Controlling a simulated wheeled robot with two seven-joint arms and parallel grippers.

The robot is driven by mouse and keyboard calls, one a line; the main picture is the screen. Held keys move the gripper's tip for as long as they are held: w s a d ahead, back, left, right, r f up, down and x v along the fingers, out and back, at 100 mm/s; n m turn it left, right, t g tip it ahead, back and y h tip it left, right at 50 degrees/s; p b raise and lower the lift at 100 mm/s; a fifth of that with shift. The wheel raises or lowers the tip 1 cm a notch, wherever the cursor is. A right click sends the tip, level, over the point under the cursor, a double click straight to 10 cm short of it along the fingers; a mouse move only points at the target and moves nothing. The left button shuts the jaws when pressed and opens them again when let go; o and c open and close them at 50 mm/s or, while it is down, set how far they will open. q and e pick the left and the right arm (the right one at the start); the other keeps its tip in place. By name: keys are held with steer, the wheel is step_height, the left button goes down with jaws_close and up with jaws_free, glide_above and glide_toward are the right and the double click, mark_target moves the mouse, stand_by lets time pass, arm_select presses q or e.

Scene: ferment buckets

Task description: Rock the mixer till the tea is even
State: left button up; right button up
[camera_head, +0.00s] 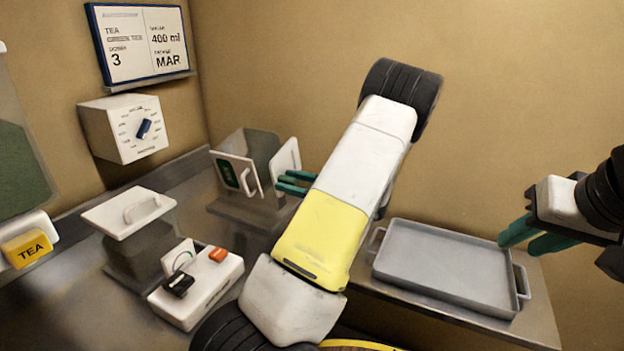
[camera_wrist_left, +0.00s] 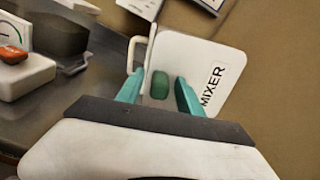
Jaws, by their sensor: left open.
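The mixer shows in the left wrist view as a white panel (camera_wrist_left: 195,65) lettered MIXER, with a green grip block (camera_wrist_left: 160,85) in front of it. In the head view its white panel (camera_head: 287,157) stands behind my left gripper (camera_head: 293,183), partly hidden by my arm. My left gripper (camera_wrist_left: 159,76) is open, with one finger on each side of the green block; I cannot tell if they touch it. No tea liquid is visible. My right gripper (camera_head: 533,236) is open and empty above the right end of the grey tray.
A grey tray (camera_head: 445,268) lies at the right. Left of the mixer is an open box with a white handled front (camera_head: 236,172). A lidded box (camera_head: 128,212), a white switch unit (camera_head: 197,290), a dial box (camera_head: 125,128), a yellow TEA tag (camera_head: 27,248) and a wall sign (camera_head: 140,43) are further left.

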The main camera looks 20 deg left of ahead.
arm_select(q)
jaws_close()
stand_by(1.4)
